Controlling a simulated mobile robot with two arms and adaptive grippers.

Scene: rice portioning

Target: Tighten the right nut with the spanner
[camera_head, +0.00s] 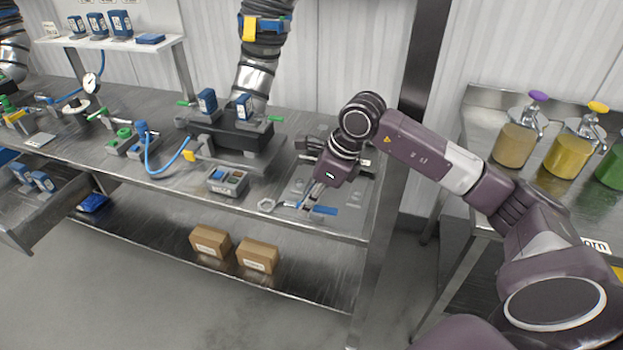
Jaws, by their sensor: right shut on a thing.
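My right gripper (308,197) reaches down from the right to the front right of the steel workbench (345,232). It is shut on a spanner, which lies low over the bench top, near its front edge. The spanner's blue handle (324,210) shows to the right of the fingers. A pale metal ring-like end (267,204) shows to the left; I cannot tell for sure that it belongs to the spanner. The fingers partly hide the grip. I cannot make out the right nut. My left gripper is not in view.
Two cardboard boxes (257,255) sit on the lower shelf. Jars with a purple lid (520,135) and a yellow lid (572,150) stand at right.

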